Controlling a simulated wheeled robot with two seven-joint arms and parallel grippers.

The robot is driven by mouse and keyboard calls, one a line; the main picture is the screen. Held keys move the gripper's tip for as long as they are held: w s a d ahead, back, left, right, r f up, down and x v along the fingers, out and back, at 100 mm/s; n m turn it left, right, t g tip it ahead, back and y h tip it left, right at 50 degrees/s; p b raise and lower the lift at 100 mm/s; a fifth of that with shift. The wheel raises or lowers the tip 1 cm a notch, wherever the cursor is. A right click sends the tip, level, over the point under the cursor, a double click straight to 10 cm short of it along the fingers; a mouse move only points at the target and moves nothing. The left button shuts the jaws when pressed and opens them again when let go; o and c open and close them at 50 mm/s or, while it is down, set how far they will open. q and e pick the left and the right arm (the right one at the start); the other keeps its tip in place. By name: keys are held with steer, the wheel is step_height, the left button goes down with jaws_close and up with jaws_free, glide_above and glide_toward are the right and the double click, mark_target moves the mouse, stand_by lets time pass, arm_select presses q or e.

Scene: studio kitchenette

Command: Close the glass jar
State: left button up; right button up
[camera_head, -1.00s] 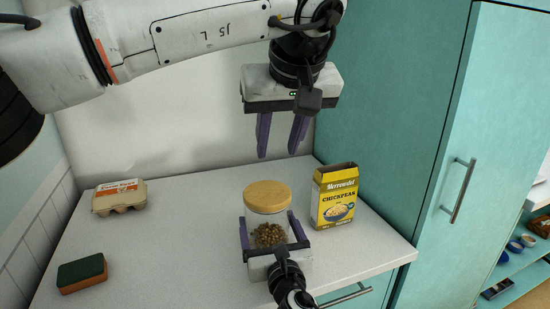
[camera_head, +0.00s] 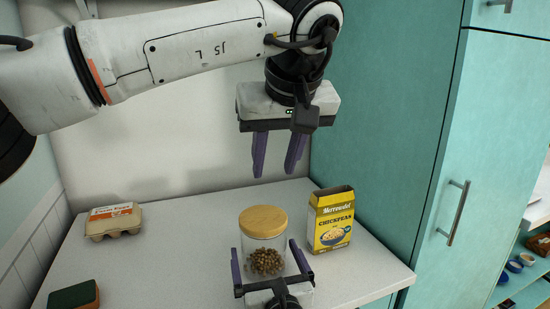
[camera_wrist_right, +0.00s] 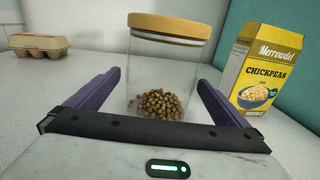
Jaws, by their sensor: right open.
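The glass jar (camera_head: 277,256), holding brown chickpeas, stands upright on the counter. Its round wooden lid (camera_head: 263,220) sits on the mouth; in the right wrist view the lid (camera_wrist_right: 170,24) has a pale seal band under it. My right gripper (camera_head: 264,246) is open at the jar's near side. Its purple fingers are spread left and right of the jar's lower part, with gaps to the glass. My left gripper (camera_head: 275,172) hangs above and behind the jar, fingers down, apart and empty.
A yellow chickpeas box (camera_head: 330,222) stands right of the jar. An egg carton (camera_head: 113,220) lies at the back left and a green and orange sponge (camera_head: 75,296) at the front left. A teal cabinet (camera_head: 395,130) bounds the right. The counter (camera_head: 170,260) left of the jar is clear.

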steer(key=s, duration=0.2)
steer(key=s+d, duration=0.1)
steer(key=s, duration=0.5)
steer(key=shift+s+d, duration=0.15)
steer(key=shift+d, duration=0.2)
